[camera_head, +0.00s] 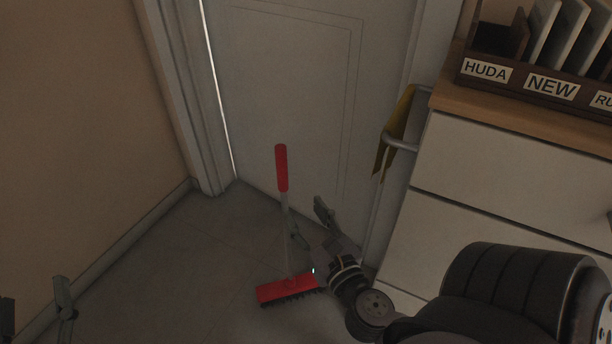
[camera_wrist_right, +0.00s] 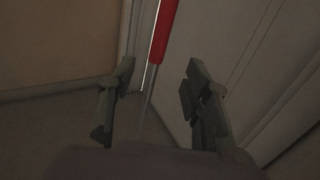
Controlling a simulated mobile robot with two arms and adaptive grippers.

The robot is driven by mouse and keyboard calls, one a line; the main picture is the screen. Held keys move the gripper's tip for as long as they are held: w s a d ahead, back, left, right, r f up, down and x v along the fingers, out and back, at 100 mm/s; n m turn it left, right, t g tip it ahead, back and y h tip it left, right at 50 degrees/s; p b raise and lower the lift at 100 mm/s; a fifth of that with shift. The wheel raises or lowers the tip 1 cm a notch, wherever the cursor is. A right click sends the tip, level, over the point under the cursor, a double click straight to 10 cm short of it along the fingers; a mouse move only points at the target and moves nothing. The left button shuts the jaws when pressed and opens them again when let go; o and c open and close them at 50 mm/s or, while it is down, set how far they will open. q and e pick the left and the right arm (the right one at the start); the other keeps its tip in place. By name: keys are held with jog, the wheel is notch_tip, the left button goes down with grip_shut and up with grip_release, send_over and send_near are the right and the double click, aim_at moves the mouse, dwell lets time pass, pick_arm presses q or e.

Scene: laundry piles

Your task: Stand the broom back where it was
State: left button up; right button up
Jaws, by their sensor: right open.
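The broom stands upright on the floor in front of the door, with a red grip (camera_head: 281,168), a thin grey shaft (camera_head: 286,225) and a red brush head (camera_head: 287,289) with dark bristles. My right gripper (camera_head: 308,220) is open beside the shaft. In the right wrist view the red grip (camera_wrist_right: 163,30) and the shaft (camera_wrist_right: 149,90) show between the spread fingers of the right gripper (camera_wrist_right: 160,75), with gaps to both sides. My left gripper (camera_head: 36,302) is at the lower left, partly cut off, its two fingers apart and nothing seen between them.
A closed grey door (camera_head: 285,80) stands behind the broom. A white cabinet (camera_head: 510,180) with a wooden top is at right, with a labelled organizer (camera_head: 545,90) on it. A yellow cloth (camera_head: 395,130) hangs from its rail. The floor (camera_head: 190,270) at left is clear.

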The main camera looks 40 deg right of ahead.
jog(key=shift+s+r, duration=0.1)
jog(key=shift+s, duration=0.05)
jog(key=w+a+r+m+t+y, duration=0.1)
jog(key=a+r+m+y, duration=0.3)
jog(key=m, duration=1.1)
jog(key=w+a+r+m+t+y, duration=0.2)
jog(key=a+r+m+y, duration=0.3)
jog(key=a+r+m, duration=0.3)
jog(key=a+m, duration=0.4)
jog(key=m, duration=0.3)
jog(key=shift+w+a+r+t+y, duration=0.2)
jog(key=shift+a+r+t+y, duration=0.1)
jog(key=shift+a+r, duration=0.1)
